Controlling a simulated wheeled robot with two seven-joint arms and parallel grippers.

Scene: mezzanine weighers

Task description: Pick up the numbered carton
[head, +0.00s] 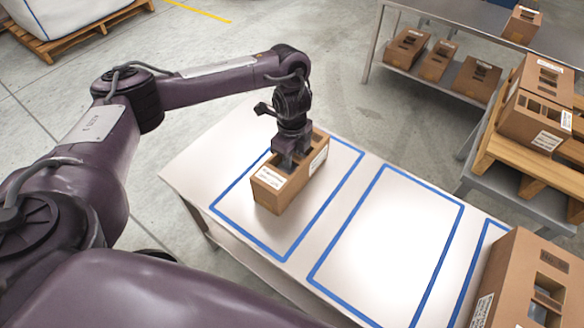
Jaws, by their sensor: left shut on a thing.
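A brown carton (267,195) with white labels stands upright on the white table (190,172), inside the left blue-taped rectangle. The print on its labels is too small to read. My left gripper (288,163) points down into the top of the carton and is shut on it. The fingertips are partly hidden by the carton's top. The carton appears to rest on the table. My right gripper is not in view.
The middle blue-taped rectangle (390,240) is empty. A large carton (515,285) stands at the table's right end. Cartons sit on a wooden pallet (490,150) at right. A rear shelf table (450,28) holds several more cartons.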

